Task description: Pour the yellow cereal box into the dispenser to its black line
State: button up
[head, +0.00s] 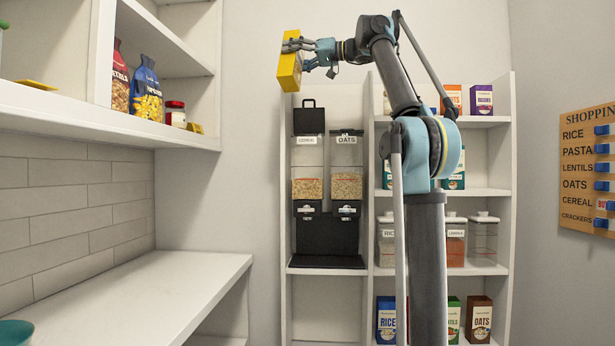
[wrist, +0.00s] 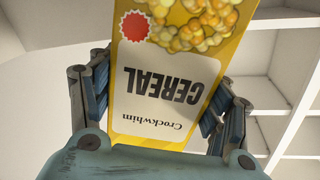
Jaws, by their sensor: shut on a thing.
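The yellow cereal box (head: 290,66) is held up high, slightly tilted, above and to the left of the dispenser. My gripper (head: 308,53) is shut on it from the right. In the wrist view the box (wrist: 165,95) fills the space between the fingers, its "CEREAL" label upside down. The dispenser (head: 329,236) stands on a shelf and has two clear hoppers. The left hopper (head: 307,157), labelled CEREAL, is partly filled, and its black lid (head: 309,120) stands up open. The right hopper (head: 347,157), labelled OATS, is partly filled. I cannot make out the black line.
White shelving (head: 492,190) to the right holds boxes and lidded canisters. A purple box (head: 482,99) is on its upper shelf. A wall shelf (head: 90,118) at left holds snack bags and a jar. The counter (head: 150,298) below is mostly clear.

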aim_at(303, 59)
jog(key=shift+w+d, duration=1.1)
jog(key=shift+w+d+r+m, duration=0.1)
jog(key=shift+w+r+m, duration=0.2)
jog(key=shift+m, duration=0.5)
jog(key=shift+s, duration=0.1)
jog(key=shift+d+f, duration=0.1)
jog(key=shift+f, duration=0.15)
dwell(0.3)
jog(key=shift+d+f, duration=0.1)
jog(key=shift+f, duration=0.25)
jog(key=shift+f, duration=0.1)
jog(key=shift+d+f, duration=0.1)
jog(key=shift+f, duration=0.15)
